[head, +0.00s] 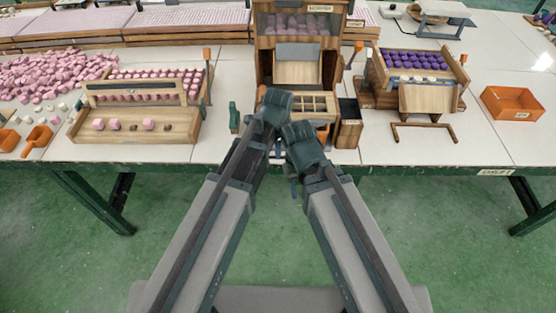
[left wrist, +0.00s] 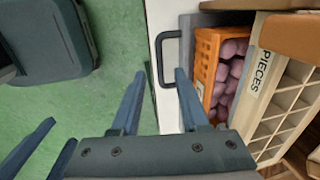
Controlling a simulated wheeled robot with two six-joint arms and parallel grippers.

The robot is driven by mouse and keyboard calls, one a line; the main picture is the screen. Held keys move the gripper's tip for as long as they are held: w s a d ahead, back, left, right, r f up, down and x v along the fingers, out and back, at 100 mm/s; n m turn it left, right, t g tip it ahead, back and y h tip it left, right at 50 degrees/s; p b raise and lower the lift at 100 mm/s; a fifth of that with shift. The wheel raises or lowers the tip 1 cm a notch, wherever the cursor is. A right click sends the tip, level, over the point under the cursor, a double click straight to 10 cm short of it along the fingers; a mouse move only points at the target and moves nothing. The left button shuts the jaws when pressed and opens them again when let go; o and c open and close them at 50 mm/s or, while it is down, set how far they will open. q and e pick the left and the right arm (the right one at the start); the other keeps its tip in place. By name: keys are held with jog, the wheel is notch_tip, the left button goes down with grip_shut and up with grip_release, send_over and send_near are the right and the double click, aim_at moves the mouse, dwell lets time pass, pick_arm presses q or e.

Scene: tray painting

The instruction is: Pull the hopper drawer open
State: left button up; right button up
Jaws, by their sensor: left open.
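The wooden hopper (head: 264,40), labelled HOPPER, stands at the table's middle, with pink pieces behind its clear front. In the left wrist view a dark U-shaped handle (left wrist: 163,52) sticks out from a grey drawer front (left wrist: 188,62) over the white table edge. Behind that front is an orange bin (left wrist: 205,62) of pinkish-purple pieces. My left gripper (head: 275,106) is in front of the hopper; in the left wrist view its fingers (left wrist: 160,75) are apart, tips close to the handle's near end. Contact cannot be told. My right gripper (head: 304,146) is beside it, its jaw hidden.
A divided wooden tray labelled PIECES (left wrist: 258,75) lies beside the orange bin. A wooden rack (head: 82,133) stands left, another with purple pieces (head: 376,68) right. An orange tray (head: 512,103) is at the far right. The floor before the table is clear.

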pick_arm(q)
jog(key=f+b, duration=0.2)
jog(key=f, duration=0.1)
jog(key=w+f+b, duration=0.1)
jog(key=f+b, duration=0.1)
grip_shut()
dwell(1.4)
